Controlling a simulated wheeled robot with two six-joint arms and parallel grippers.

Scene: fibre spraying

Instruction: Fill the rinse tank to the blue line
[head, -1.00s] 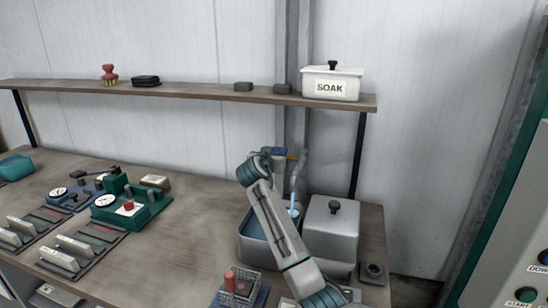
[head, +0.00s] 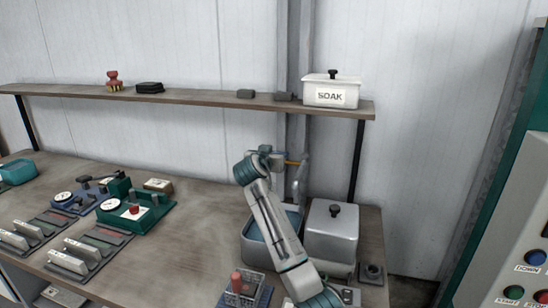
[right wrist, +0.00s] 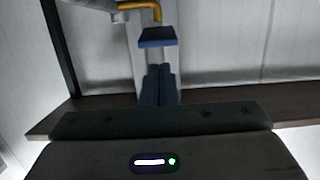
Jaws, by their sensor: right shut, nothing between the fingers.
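The rinse tank (head: 289,216) is a grey open basin at the bench's back right, with blue water partly visible inside; my right arm crosses in front. Its blue line cannot be made out. The grey tap spout (head: 300,178) stands behind the tank, and I see no stream below it now. The right wrist view shows the tap's blue lever paddle (right wrist: 157,37) and brass pipe (right wrist: 143,5). My right gripper (right wrist: 158,70) is shut and empty, just short of the paddle in that view; whether they touch cannot be told. My left gripper is out of view.
A lidded grey tank (head: 331,232) stands right of the rinse tank. A white SOAK box (head: 332,84) sits on the shelf (head: 200,97) above. A wire basket (head: 238,293) is in front. Green and blue fixtures (head: 135,212) fill the left bench; its middle is clear.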

